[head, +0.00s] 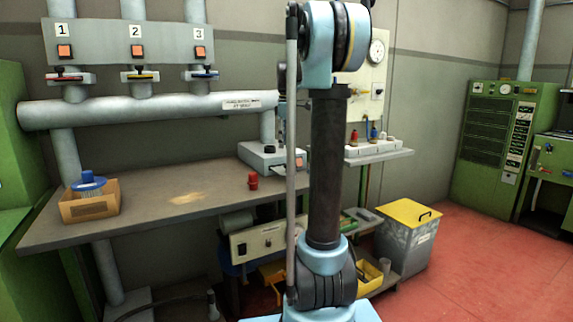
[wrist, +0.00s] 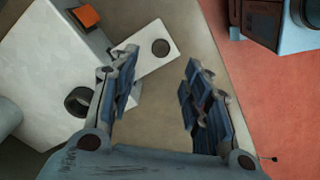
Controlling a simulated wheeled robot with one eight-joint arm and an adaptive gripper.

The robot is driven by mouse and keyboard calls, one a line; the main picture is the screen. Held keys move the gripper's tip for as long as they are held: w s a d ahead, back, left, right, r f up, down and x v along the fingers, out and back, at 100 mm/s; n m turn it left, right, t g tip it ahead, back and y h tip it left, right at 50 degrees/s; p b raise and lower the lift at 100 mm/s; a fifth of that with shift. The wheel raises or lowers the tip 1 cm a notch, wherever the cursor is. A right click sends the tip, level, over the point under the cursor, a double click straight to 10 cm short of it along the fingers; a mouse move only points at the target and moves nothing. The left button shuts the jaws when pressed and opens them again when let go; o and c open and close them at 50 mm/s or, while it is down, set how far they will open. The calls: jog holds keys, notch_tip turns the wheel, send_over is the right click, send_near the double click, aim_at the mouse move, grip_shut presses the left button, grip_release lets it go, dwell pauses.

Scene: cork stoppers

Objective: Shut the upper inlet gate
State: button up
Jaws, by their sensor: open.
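No part is labelled as the upper inlet gate, so I cannot tell for certain which it is. In the wrist view a white flat plate (wrist: 147,36) with a round dark hole sticks out beside a white box-shaped machine (wrist: 45,65) with an orange switch. That machine (head: 262,158) stands at the right end of the bench in the head view. My gripper (wrist: 160,65) is open and empty, its fingers apart over the bench. The left fingertip overlaps the plate in the picture; I cannot tell whether they touch. In the head view my arm mostly hides the gripper.
Red (head: 64,76), yellow (head: 139,76) and blue (head: 204,74) gate handles sit on the pipes numbered 1 to 3. The bench (head: 150,218) carries a cardboard box (head: 90,207) and a red piece (head: 253,182). A yellow-lidded bin (head: 405,245) stands right. Red floor is free beyond.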

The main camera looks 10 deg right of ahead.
notch_tip(320, 180, down, 9)
jog(key=shift+r, duration=0.1)
dwell(0.3)
